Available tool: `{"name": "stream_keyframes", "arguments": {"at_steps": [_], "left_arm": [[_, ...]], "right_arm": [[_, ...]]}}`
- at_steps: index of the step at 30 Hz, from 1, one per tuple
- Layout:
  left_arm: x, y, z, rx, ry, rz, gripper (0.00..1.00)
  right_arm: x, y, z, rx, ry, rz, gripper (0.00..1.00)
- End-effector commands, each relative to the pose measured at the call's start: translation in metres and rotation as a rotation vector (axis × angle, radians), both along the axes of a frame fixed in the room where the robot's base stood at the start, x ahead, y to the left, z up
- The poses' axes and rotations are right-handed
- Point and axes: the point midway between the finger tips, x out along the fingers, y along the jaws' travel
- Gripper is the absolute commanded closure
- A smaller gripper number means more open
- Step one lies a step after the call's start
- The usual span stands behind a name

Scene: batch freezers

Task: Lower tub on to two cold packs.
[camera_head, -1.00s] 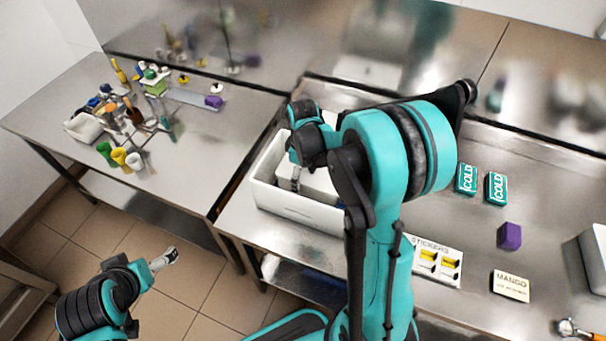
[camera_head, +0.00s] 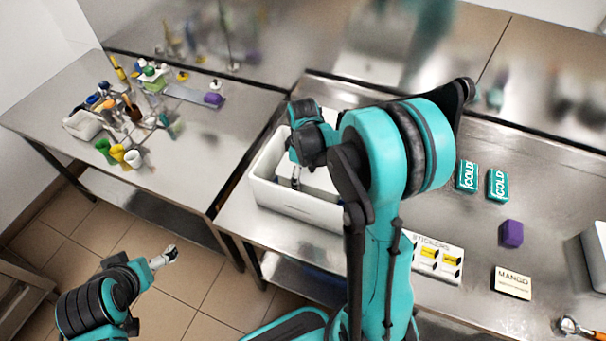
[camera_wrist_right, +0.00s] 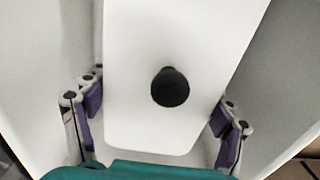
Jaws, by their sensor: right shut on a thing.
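A white tub (camera_wrist_right: 140,60) with a round black knob (camera_wrist_right: 170,87) on top fills the middle of the right wrist view. In the head view my right gripper (camera_head: 296,176) reaches down inside a white open box (camera_head: 290,203). Two teal packs marked COLD, one (camera_head: 467,177) beside the other (camera_head: 498,186), lie on the right table. The floor of the box under the tub is hidden. My left gripper (camera_head: 168,255) is over the floor, apart from everything; its jaws are too small to judge.
A purple block (camera_head: 511,234), a MANGO card (camera_head: 512,283) and a STICKERS sheet (camera_head: 437,258) lie on the right table (camera_head: 560,190). The left table (camera_head: 200,150) carries bottles and tools. The box walls stand close around my right gripper.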

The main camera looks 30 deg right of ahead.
Motion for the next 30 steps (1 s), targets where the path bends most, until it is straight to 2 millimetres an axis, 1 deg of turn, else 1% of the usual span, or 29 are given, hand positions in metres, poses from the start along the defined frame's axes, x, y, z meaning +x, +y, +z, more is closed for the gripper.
{"name": "stream_keyframes", "arguments": {"at_steps": [7, 8, 9, 10, 24, 26, 30], "left_arm": [[0.000, 0.000, -0.005, 0.000, 0.000, 0.000, 0.00], [0.000, 0.000, -0.005, 0.000, 0.000, 0.000, 0.00], [0.000, 0.000, -0.004, 0.000, 0.000, 0.000, 0.00], [0.000, 0.000, -0.004, 0.000, 0.000, 0.000, 0.00], [0.000, 0.000, -0.003, 0.000, 0.000, 0.000, 0.00], [0.000, 0.000, -0.001, 0.000, 0.000, 0.000, 0.00], [0.000, 0.000, 0.009, 0.000, 0.000, 0.000, 0.00]], "right_arm": [[0.000, 0.000, -0.005, 0.000, 0.000, 0.000, 0.76], [0.000, 0.000, -0.005, 0.000, 0.000, 0.000, 0.18], [0.000, 0.000, -0.004, 0.000, 0.000, 0.000, 0.07], [0.000, 0.000, -0.004, 0.000, 0.000, 0.000, 0.00], [0.000, 0.000, -0.004, 0.000, 0.000, 0.000, 0.00], [0.000, 0.000, -0.001, 0.000, 0.000, 0.000, 0.00], [0.000, 0.000, 0.012, 0.000, 0.000, 0.000, 0.00]]}}
